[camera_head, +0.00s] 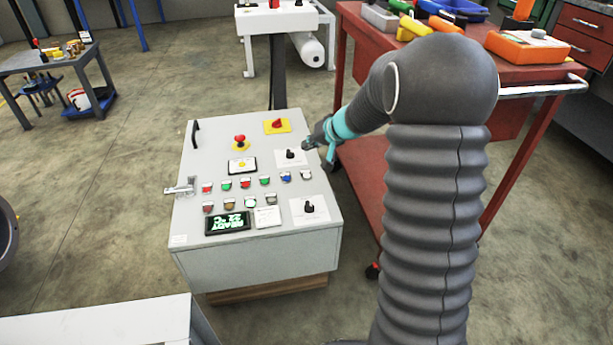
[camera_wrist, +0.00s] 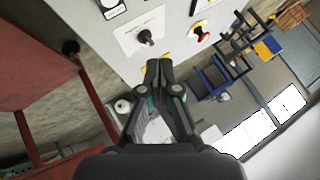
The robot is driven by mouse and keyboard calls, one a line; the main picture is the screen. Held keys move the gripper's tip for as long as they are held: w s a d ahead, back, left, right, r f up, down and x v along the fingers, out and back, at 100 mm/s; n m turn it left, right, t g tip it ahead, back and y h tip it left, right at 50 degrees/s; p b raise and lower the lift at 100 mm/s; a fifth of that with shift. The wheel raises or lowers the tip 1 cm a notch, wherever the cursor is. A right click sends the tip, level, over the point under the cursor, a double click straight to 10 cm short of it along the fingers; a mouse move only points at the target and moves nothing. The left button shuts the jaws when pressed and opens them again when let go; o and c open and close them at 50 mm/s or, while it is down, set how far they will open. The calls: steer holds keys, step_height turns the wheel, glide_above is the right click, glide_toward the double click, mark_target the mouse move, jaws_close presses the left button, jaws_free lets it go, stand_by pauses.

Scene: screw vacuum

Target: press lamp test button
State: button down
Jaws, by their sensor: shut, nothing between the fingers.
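The grey control panel (camera_head: 215,150) has two rows of small buttons. The upper row holds a red button (camera_head: 207,188), green buttons (camera_head: 227,184), another red button (camera_head: 245,183) and a blue button (camera_head: 286,177). The lower row holds red, amber, green and grey ones (camera_head: 229,205). Their labels are too small to read, so I cannot tell which is lamp test. My gripper (camera_head: 308,146) is shut and empty at the panel's right edge, near the upper black knob (camera_head: 290,154). In the wrist view its shut fingertips (camera_wrist: 158,68) are close to that knob (camera_wrist: 145,37).
A red emergency stop (camera_head: 240,140), a yellow-plated red switch (camera_head: 277,125), a lower black knob (camera_head: 309,207) and a green-lit display (camera_head: 228,222) are on the panel. A red tool cart (camera_head: 352,60) stands right of it. Open floor (camera_head: 90,200) lies left.

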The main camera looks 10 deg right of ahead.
steer(key=b, duration=0.4)
glide_above(308, 176)
step_height(308, 176, down, 7)
steer(key=shift+r, duration=0.15)
steer(key=shift+f+b, duration=0.6)
steer(key=shift+f, duration=0.05)
steer(key=shift+f+b, duration=0.85)
steer(key=shift+b, duration=0.75)
stand_by(1.4)
steer(key=shift+r, duration=0.15)
steer(key=shift+r+p, duration=0.3)
steer(key=shift+r, duration=0.45)
steer(key=shift+r+p, duration=1.25)
steer(key=shift+r, duration=1.25)
